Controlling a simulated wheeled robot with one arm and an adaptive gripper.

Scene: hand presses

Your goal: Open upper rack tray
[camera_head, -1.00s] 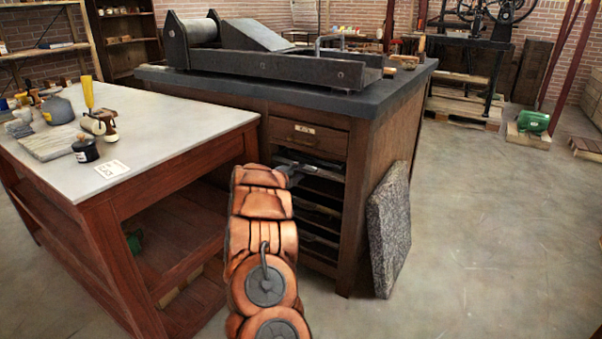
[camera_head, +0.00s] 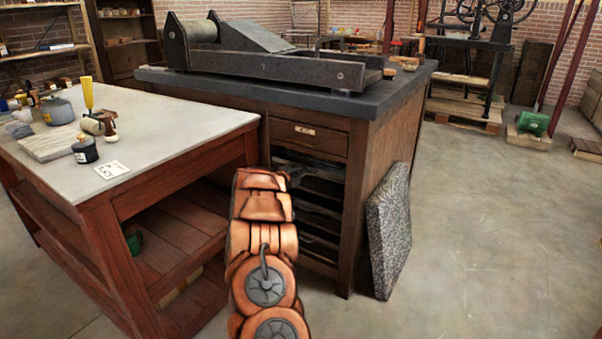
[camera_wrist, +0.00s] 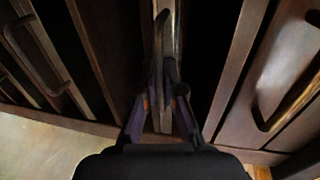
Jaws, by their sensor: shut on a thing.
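The upper rack tray sits in the open rack of the wooden cabinet (camera_head: 362,200), just below a closed drawer (camera_head: 309,138). My gripper (camera_head: 296,174) is at the rack's upper left front, mostly hidden behind my orange arm in the head view. In the wrist view, my gripper's fingers (camera_wrist: 160,100) are closed on the upper tray's handle (camera_wrist: 162,45). Dark gaps show on both sides of this tray. How far the tray stands out is hard to tell.
Lower trays (camera_head: 320,228) fill the rack below. A stone slab (camera_head: 389,232) leans on the cabinet's right side. A table (camera_head: 165,122) with inks and tools stands close on the left. The floor (camera_head: 480,230) at right is clear.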

